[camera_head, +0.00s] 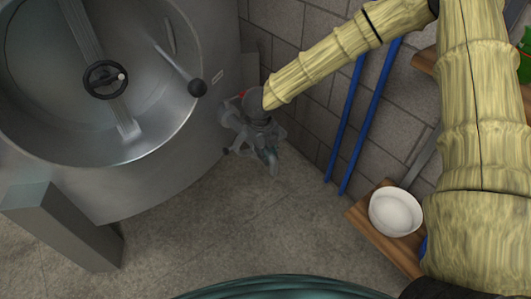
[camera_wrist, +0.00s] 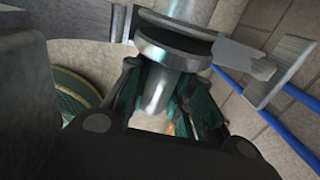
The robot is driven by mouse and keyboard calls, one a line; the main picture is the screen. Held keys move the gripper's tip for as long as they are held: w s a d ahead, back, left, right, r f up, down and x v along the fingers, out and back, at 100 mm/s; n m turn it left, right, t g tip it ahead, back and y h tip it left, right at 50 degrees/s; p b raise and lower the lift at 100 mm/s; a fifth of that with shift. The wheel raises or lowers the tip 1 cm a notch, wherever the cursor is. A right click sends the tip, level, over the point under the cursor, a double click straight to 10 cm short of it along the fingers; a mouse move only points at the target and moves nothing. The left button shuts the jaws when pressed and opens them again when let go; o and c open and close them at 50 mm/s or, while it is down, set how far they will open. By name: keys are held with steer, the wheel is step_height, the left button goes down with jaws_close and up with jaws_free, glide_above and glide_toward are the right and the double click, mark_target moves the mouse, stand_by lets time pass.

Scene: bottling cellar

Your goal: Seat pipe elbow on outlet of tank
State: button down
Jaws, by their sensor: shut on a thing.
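The steel tank (camera_head: 175,170) stands at the left in the head view, its round opening facing up. My gripper (camera_head: 264,150) is beside the tank's right side, low near the wall. In the wrist view my gripper (camera_wrist: 160,82) is shut on a shiny metal pipe piece, apparently the pipe elbow (camera_wrist: 157,92), between its dark fingers. A round metal flange (camera_wrist: 172,57) lies just above the fingers, with a dark disc and a wider pipe (camera_wrist: 192,12) over it. I cannot tell which parts belong to the outlet, or whether elbow and outlet touch.
A flat metal bracket or handle (camera_wrist: 285,65) sticks out to the right near the flange. Blue poles (camera_head: 368,115) lean on the block wall (camera_head: 318,30). A white bowl (camera_head: 396,212) stands on a wooden board (camera_head: 362,215). The floor (camera_head: 220,225) in front of the tank is clear.

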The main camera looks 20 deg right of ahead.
steer(key=shift+s+f, duration=0.15)
steer(key=shift+f, duration=0.15)
steer(key=c, duration=1.2)
jaws_free()
steer(key=shift+d, duration=0.1)
steer(key=shift+o, duration=0.2)
steer(key=shift+r, duration=0.1)
steer(key=shift+r, duration=0.6)
step_height(320, 180, up, 11)
steer(key=a, duration=0.1)
steer(key=shift+s+a+f, duration=0.15)
steer(key=shift+s+a, duration=0.05)
steer(key=shift+a, duration=0.1)
steer(key=shift+a, duration=0.1)
